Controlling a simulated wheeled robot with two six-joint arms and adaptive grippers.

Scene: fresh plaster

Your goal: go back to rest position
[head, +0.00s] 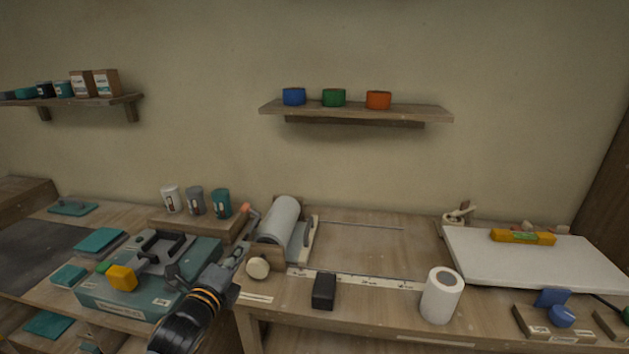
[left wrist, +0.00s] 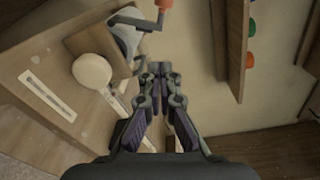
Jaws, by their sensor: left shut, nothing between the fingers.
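My left gripper (head: 240,254) comes in from the lower left in the head view. It is just left of the roll holder's round wooden knob (head: 258,268). In the left wrist view my left gripper (left wrist: 160,70) has its fingertips together, with nothing between them. The knob (left wrist: 92,70) shows to the left of the fingers there. My right gripper is not in view.
A white roll (head: 281,222) lies in a holder at the bench's back. A black block (head: 324,290) and a standing white roll (head: 441,296) are near the front edge. A teal case (head: 120,298) is left of my arm. A wall shelf (head: 356,111) holds three coloured pots.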

